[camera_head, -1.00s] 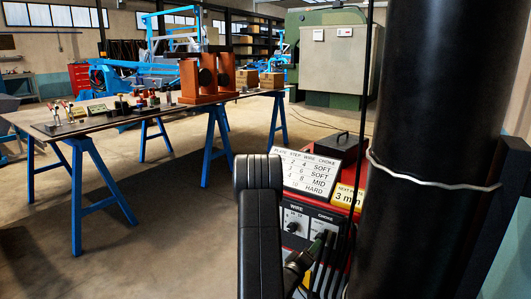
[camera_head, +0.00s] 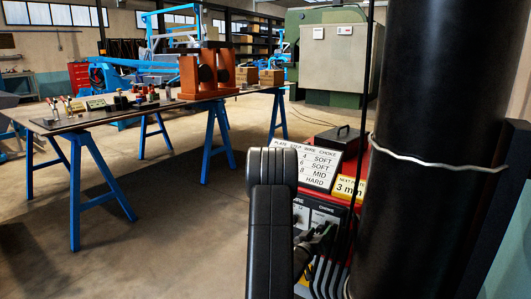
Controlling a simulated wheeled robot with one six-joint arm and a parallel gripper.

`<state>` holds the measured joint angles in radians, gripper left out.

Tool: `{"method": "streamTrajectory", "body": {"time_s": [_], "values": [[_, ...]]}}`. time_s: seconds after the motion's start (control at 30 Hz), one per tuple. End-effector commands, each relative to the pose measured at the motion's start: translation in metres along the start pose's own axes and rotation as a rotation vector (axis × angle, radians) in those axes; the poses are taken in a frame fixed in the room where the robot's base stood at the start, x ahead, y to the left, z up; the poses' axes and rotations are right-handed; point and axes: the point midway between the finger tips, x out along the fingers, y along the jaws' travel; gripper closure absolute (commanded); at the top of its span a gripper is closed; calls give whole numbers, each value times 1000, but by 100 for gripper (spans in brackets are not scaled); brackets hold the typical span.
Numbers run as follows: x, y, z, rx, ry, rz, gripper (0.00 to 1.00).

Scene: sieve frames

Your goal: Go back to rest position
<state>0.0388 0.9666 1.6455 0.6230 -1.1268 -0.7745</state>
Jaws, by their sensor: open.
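My black arm (camera_head: 270,225) stands upright in the middle of the view, in front of the welding machine. My gripper (camera_head: 322,237) shows only as a dark, partly hidden shape just right of the arm, over the machine's front panel. It is open. Its fingers are hard to make out against the dark panel and cables, and I see nothing held in it.
The red and black welding machine (camera_head: 319,213) with its settings sign (camera_head: 322,167) is close behind my arm. A long table (camera_head: 150,112) on blue trestles, with clamps, small tools and an orange-brown fixture (camera_head: 190,76), stands at left. The floor (camera_head: 170,230) in front of it is clear.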

Motion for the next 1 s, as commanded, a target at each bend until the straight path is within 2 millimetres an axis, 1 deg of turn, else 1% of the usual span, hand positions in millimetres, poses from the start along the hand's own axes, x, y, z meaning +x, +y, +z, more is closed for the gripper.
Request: {"method": "streamTrajectory", "body": {"time_s": [0.57, 0.6, 0.7, 0.8, 1.0], "values": [[0, 1, 1, 481, 1, 1, 45], [-9, 1, -1, 481, -2, -2, 45], [-28, 1, -2, 477, -2, -2, 45], [-42, 1, -1, 477, -1, -2, 45], [-57, 1, 0, 476, 0, 0, 45]]}}
